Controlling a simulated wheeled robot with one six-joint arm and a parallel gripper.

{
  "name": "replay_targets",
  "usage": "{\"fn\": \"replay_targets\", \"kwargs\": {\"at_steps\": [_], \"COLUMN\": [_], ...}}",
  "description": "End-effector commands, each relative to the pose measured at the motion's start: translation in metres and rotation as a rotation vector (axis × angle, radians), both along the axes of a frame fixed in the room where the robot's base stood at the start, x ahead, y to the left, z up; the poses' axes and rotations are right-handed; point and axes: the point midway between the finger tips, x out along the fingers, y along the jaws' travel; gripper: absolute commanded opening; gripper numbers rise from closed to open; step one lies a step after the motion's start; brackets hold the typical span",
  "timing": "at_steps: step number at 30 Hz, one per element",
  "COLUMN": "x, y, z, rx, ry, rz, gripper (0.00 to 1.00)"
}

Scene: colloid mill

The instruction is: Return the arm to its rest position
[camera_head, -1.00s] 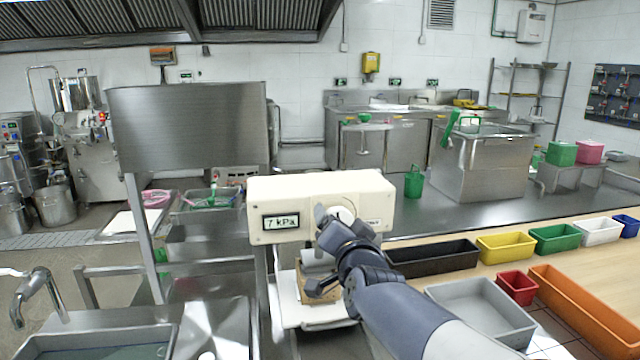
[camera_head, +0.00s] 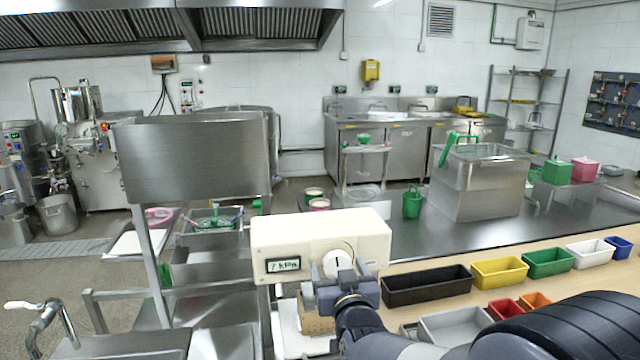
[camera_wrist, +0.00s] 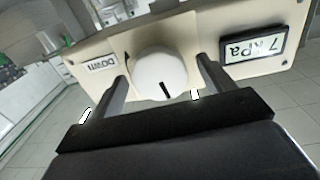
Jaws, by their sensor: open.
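My gripper (camera_head: 338,268) is in front of the cream box with the "7 kPa" display, at the lower middle of the head view. In the wrist view my gripper (camera_wrist: 160,88) is open, with one finger on each side of a round white knob (camera_wrist: 161,76). The fingers look apart from the knob; the exact gap in depth is hard to tell. The cream box (camera_head: 322,228) carries the display (camera_head: 284,265) and the knob (camera_head: 337,262). In the wrist view the display (camera_wrist: 254,49) appears upside down. My arm reaches in from the lower right.
Black (camera_head: 428,286), yellow (camera_head: 499,272) and green (camera_head: 549,262) bins line the wooden worktop right of the box. A grey tray (camera_head: 455,326) is partly hidden by my arm. A steel panel (camera_head: 195,160) stands left of the box.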

Motion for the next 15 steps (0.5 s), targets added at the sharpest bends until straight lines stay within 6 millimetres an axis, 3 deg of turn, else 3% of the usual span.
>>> {"fn": "replay_targets", "kwargs": {"at_steps": [7,15], "x": [-0.002,-0.037], "y": [0.0,-0.005], "z": [0.003,-0.001], "rx": [-0.15,-0.144], "ry": [-0.029,-0.031], "rz": [0.0,0.001], "gripper": [0.77,0.77]}}
